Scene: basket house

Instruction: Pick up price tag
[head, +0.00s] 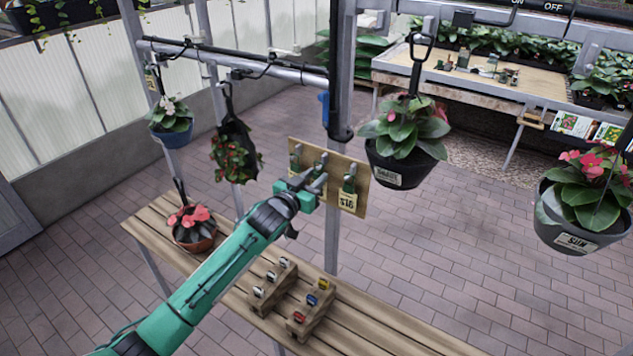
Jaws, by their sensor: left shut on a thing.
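A wooden board (334,165) on the post carries price tags on hooks. The tag at its right end (348,200) hangs in plain view and has a yellowish card with large dark characters. Two more hooks show at the left and middle of the board. My left gripper (312,182) is at the middle of the board, shut on a price tag there. The jaws and arm hide most of that tag, so its card cannot be read. My right gripper is not in view.
A slatted wooden bench (385,322) below bears two small wooden racks with coloured pieces and a potted plant (192,226). Hanging pots with signs (402,165) (580,215) are to the right. More hanging plants are at left. A table (480,80) stands behind.

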